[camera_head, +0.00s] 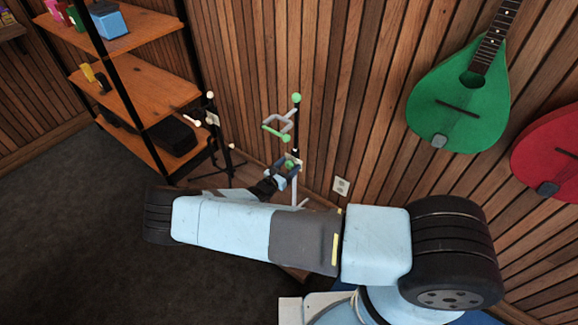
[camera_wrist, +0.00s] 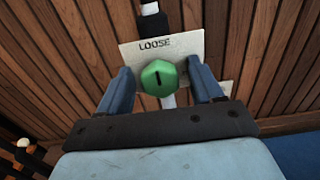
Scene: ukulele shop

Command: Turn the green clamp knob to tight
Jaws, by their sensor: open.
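The green clamp knob (camera_wrist: 158,78) is a faceted knob with a dark line on its face. The line stands about upright, towards the word LOOSE on the white plate (camera_wrist: 188,47) behind it. My gripper (camera_wrist: 160,85) is open, with one blue finger on each side of the knob. Gaps show between fingers and knob, and the knob is not gripped. In the head view my gripper (camera_head: 284,172) is at the stand with green parts (camera_head: 296,115), by the wall. The knob is small there and partly hidden by the gripper.
A second black stand (camera_head: 213,125) is close on the left, beside a wooden shelf unit (camera_head: 125,85). The slatted wall (camera_head: 340,110) with an outlet (camera_head: 341,186) is right behind. A green instrument (camera_head: 462,100) and a red one (camera_head: 550,150) hang at right.

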